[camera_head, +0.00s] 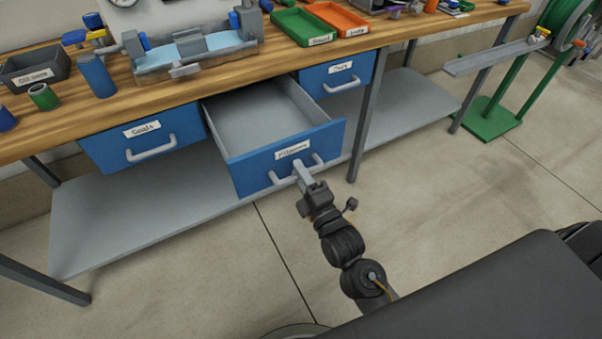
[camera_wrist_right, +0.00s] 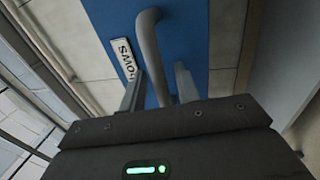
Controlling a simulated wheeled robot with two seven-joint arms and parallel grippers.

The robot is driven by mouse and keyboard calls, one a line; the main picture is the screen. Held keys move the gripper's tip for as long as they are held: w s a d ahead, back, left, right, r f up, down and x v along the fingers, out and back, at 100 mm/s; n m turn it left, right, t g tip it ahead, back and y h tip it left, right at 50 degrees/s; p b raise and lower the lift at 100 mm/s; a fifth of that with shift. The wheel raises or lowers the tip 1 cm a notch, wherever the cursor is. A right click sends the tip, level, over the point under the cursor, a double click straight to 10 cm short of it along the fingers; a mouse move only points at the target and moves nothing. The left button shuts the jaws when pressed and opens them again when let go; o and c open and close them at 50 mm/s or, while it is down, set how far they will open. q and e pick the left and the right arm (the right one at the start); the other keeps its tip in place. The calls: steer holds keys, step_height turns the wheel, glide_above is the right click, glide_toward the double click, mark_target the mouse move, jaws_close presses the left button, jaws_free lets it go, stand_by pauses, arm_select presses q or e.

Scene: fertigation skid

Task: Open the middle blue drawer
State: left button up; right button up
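The middle blue drawer (camera_head: 242,172) is pulled well out from under the workbench, and its empty grey inside shows. Its front has a white label and a grey bar handle (camera_head: 276,178). In the head view my right gripper (camera_head: 302,171) is at the middle of that handle. In the right wrist view the handle (camera_wrist_right: 149,35) runs between the two fingers of my right gripper (camera_wrist_right: 160,82). The fingers stand apart, with blue drawer front showing between them and the bar, so the gripper looks open around the handle. My left gripper is not in view.
A shut blue drawer (camera_head: 174,135) is on the left and another (camera_head: 350,68) on the right. The wooden bench top (camera_head: 140,104) holds trays, a vise-like fixture and cups. A grey lower shelf (camera_head: 110,225) lies beneath. The floor in front is clear.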

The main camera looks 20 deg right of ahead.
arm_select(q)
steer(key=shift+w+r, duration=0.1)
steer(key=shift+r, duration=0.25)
arm_select(e)
steer(key=v, duration=1)
steer(key=shift+s, duration=0.4)
steer(key=shift+d+f, duration=0.1)
